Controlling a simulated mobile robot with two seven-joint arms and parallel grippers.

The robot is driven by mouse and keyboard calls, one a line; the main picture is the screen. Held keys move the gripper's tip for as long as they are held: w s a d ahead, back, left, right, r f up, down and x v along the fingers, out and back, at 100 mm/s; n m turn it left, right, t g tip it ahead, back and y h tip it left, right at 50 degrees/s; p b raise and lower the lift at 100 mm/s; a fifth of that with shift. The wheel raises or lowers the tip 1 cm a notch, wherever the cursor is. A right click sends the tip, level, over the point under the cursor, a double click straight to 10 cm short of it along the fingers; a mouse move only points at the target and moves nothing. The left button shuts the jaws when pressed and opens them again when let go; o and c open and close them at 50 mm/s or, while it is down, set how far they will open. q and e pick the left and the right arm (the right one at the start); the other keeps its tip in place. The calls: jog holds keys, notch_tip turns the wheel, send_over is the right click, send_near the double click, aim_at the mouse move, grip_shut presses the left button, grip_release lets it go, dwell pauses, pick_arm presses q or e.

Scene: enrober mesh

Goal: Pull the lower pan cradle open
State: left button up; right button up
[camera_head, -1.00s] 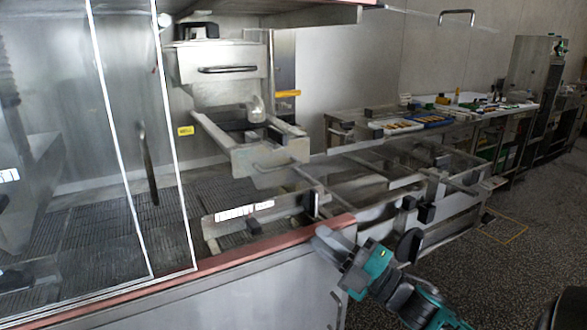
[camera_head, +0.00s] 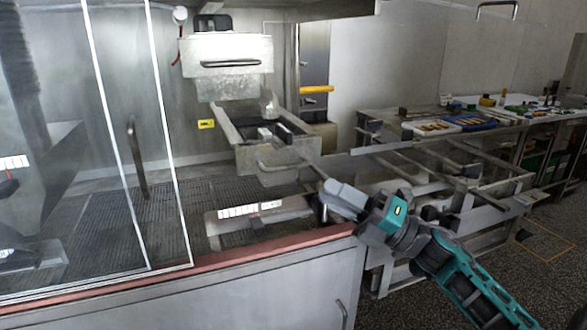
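The lower pan cradle (camera_head: 279,175) is a grey metal trough at the middle, below a boxy metal housing with a bar handle. A curved bar handle (camera_head: 268,167) shows on its front face, and dark parts lie inside it. My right gripper (camera_head: 328,189) reaches in from the lower right on a teal and grey arm. Its tips point up and left, to the right of and a little below the cradle's front in the picture. Contact with the handle is not visible. Its finger gap is too small to make out. My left gripper does not show.
A red-brown machine edge (camera_head: 200,273) runs below the cradle. A clear panel with white edges (camera_head: 165,120) stands at left. A metal rail frame (camera_head: 440,165) lies right of the gripper. A bench (camera_head: 385,125) with trays stands behind.

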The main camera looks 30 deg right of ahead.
jog(key=p+x, duration=0.1)
jog(key=x, duration=0.7)
jog(key=shift+w+a, duration=0.2)
jog(key=shift+w, duration=0.05)
jog(key=shift+c, duration=0.4)
grip_shut()
